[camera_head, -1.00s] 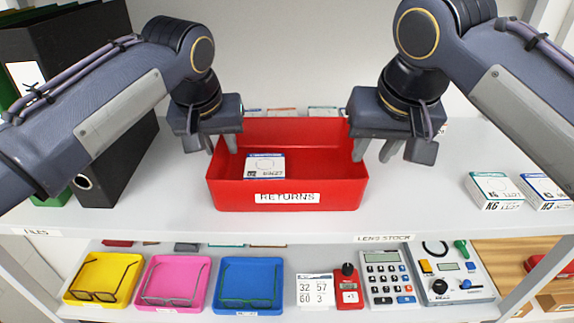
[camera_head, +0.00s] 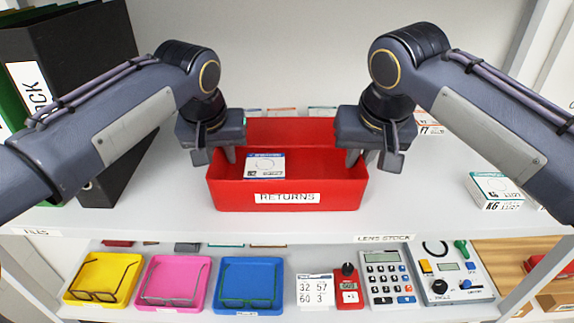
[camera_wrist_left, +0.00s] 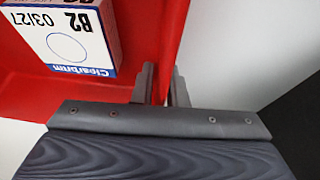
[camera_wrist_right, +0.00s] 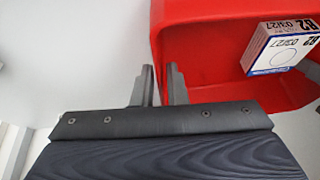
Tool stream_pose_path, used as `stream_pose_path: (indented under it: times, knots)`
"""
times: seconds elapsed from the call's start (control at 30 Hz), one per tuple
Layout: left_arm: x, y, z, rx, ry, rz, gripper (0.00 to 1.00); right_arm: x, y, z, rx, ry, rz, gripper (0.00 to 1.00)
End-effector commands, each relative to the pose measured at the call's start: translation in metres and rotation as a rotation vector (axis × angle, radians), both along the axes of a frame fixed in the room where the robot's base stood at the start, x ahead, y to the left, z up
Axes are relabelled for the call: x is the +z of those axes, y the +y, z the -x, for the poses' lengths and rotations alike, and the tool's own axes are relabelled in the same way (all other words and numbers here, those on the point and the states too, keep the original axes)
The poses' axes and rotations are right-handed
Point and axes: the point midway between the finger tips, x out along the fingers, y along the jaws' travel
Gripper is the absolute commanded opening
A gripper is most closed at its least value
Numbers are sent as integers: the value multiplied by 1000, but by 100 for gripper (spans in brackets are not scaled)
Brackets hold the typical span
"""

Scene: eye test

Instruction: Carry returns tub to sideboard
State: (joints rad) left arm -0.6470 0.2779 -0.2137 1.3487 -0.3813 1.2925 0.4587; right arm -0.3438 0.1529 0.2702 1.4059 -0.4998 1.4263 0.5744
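The red returns tub (camera_head: 340,190) stands on the upper white shelf with its RETURNS label facing me. It holds one white and blue lens box (camera_head: 264,166), lying flat at the left. My left gripper (camera_head: 221,157) is at the tub's left wall, one finger inside and one outside. My left wrist view shows its fingers (camera_wrist_left: 162,85) close together on that wall. My right gripper (camera_head: 361,159) is at the right wall in the same way; its fingers (camera_wrist_right: 160,85) are also close on the wall. No sideboard can be made out.
A black binder (camera_head: 75,60) stands left of the tub, near my left arm. A lens box (camera_head: 495,190) lies to the right on the shelf, by my right arm. The lower shelf holds yellow, pink and blue trays (camera_head: 251,261) with glasses, and a calculator (camera_head: 388,278).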

Motion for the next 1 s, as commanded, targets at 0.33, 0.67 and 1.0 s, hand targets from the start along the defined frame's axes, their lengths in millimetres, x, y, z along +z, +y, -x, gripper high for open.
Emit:
stream_pose_path:
  times: [0.33, 0.67, 1.0]
  knots:
    - [0, 0, 0, 0, 0, 0, 0, 0, 0, 0, 0, -1, 0, 0]
    - [8, 0, 0, 0, -2, 1, 0, 8, 0, 0, 0, -2, -1, 0]
    - [45, 0, 0, 0, -1, 0, 0, 45, 0, 0, 0, -2, -1, 0]
